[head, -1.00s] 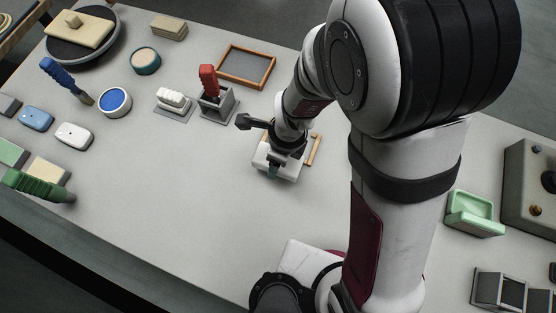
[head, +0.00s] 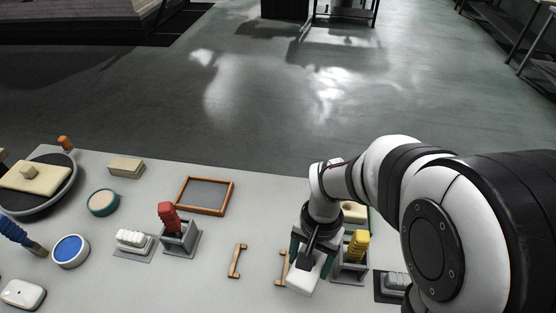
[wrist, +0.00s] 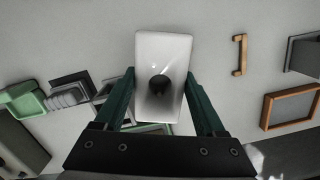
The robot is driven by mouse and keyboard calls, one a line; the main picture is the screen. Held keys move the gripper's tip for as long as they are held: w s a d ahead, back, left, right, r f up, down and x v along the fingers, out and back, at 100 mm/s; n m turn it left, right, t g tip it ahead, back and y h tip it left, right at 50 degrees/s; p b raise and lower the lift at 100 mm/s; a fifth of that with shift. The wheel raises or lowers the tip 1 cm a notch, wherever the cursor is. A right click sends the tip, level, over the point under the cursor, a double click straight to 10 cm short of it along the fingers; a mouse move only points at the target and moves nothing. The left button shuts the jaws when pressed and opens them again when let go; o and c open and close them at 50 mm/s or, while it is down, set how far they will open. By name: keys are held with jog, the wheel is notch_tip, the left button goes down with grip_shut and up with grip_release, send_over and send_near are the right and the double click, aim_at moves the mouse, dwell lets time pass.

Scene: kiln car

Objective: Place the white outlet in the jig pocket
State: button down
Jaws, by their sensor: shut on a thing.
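My gripper (head: 308,258) is shut on the white outlet (head: 303,277), a white rectangular block. In the wrist view the outlet (wrist: 158,50) sits between the green fingers, with a dark round spot near its middle. Two small wooden brackets, which look like the jig, stand on the table with a gap between them: the left one (head: 237,260) is clear, and the right one (head: 283,268) is partly hidden by the outlet. The outlet is at the right bracket's right side, not over the gap. Its height above the table is hard to tell. One bracket (wrist: 240,55) shows in the wrist view.
A grey holder with a yellow-handled tool (head: 358,246) stands close to the gripper's right. To the left are a red-handled tool (head: 168,216) in a grey holder, a wood-framed tray (head: 205,195) and a blue-topped round pot (head: 70,251).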

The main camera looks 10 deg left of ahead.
jog(key=n, duration=0.3)
jog(key=w+n, duration=0.1)
jog(key=n, duration=0.3)
jog(key=shift+w+h, duration=0.15)
jog(key=shift+h, duration=0.25)
jog(key=n, duration=0.4)
jog(key=shift+w, duration=0.35)
jog(key=n, duration=0.4)
jog(key=w+n, duration=0.1)
jog(key=n, duration=0.1)
jog(key=shift+d+r+t+h, duration=0.1)
jog(key=shift+t+h, duration=0.3)
jog(key=n, duration=0.4)
jog(key=shift+w+t, duration=0.3)
jog(key=shift+w, duration=0.1)
jog(key=shift+a+n, duration=0.25)
jog(key=shift+n, duration=0.05)
send_over(262, 265)
notch_tip(262, 265, down, 7)
jog(key=shift+d+r, duration=0.1)
jog(key=shift+r, duration=0.1)
jog(key=shift+a+f, duration=0.15)
jog(key=shift+f, duration=0.95)
jog(key=shift+a+f, duration=0.15)
jog(key=shift+f, duration=0.95)
